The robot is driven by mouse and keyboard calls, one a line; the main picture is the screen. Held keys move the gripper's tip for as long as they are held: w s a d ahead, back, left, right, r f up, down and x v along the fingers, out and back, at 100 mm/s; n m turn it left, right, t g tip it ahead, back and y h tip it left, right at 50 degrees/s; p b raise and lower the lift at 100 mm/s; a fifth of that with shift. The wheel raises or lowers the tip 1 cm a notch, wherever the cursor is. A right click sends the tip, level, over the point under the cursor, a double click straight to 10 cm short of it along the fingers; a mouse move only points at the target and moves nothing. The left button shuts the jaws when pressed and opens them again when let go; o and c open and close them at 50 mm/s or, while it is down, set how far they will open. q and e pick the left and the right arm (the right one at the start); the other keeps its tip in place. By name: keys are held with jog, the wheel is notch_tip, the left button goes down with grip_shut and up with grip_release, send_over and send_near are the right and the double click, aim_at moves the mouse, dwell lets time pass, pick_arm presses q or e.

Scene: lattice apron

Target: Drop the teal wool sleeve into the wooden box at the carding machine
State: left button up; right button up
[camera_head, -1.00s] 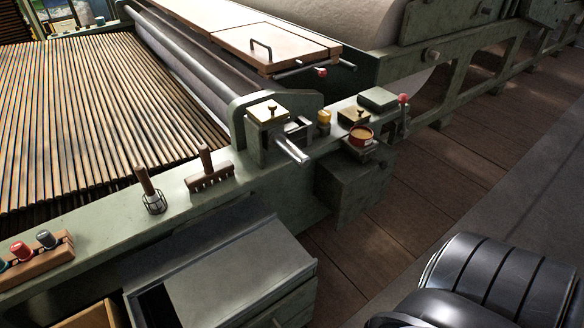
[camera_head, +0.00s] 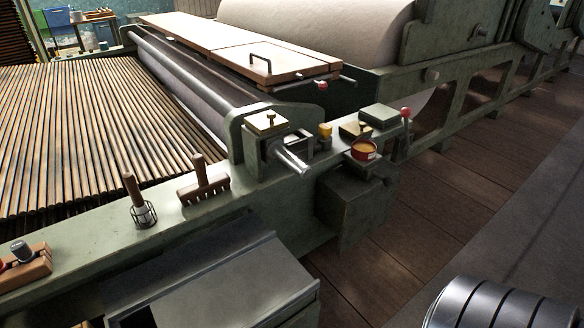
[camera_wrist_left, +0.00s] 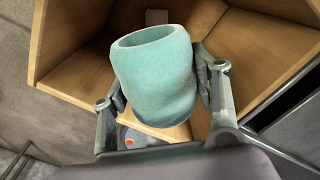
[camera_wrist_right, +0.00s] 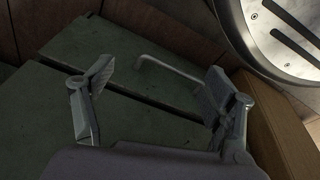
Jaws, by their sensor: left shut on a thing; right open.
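The teal wool sleeve (camera_wrist_left: 158,80) is a hollow, soft-looking cylinder in the left wrist view. My left gripper (camera_wrist_left: 163,85) is shut on it, with one finger on each side. Behind and around it in that view is the wooden box (camera_wrist_left: 75,35), with pale wooden walls. I cannot tell how high the sleeve is above the box floor. My right gripper (camera_wrist_right: 150,80) is open and empty in the right wrist view, over a dark green panel. Neither gripper shows in the head view, and neither the sleeve nor the wooden box can be made out there.
In the head view, the green machine frame carries a wooden-handled brush (camera_head: 204,184), a wire-caged tool (camera_head: 139,202), a red tin (camera_head: 364,149) and a wooden rack (camera_head: 27,268). A grey sloped cover (camera_head: 215,285) is in front. Wooden floor (camera_head: 450,200) lies open at right. A wire handle (camera_wrist_right: 170,66) is near my right gripper.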

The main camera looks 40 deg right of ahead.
pick_arm(q)
notch_tip(320, 180, down, 2)
jog(key=shift+f+b, duration=0.1)
jog(key=shift+b, duration=1.15)
notch_tip(320, 180, down, 2)
jog(key=b, duration=0.3)
jog(key=shift+f+b, duration=0.2)
jog(key=shift+b, duration=0.1)
pick_arm(e)
notch_tip(320, 180, up, 17)
jog(key=t, duration=0.1)
jog(key=shift+w+d, duration=0.15)
jog(key=shift+w, duration=0.05)
pick_arm(q)
jog(key=o, duration=0.9)
jog(key=shift+o, duration=0.2)
notch_tip(320, 180, up, 12)
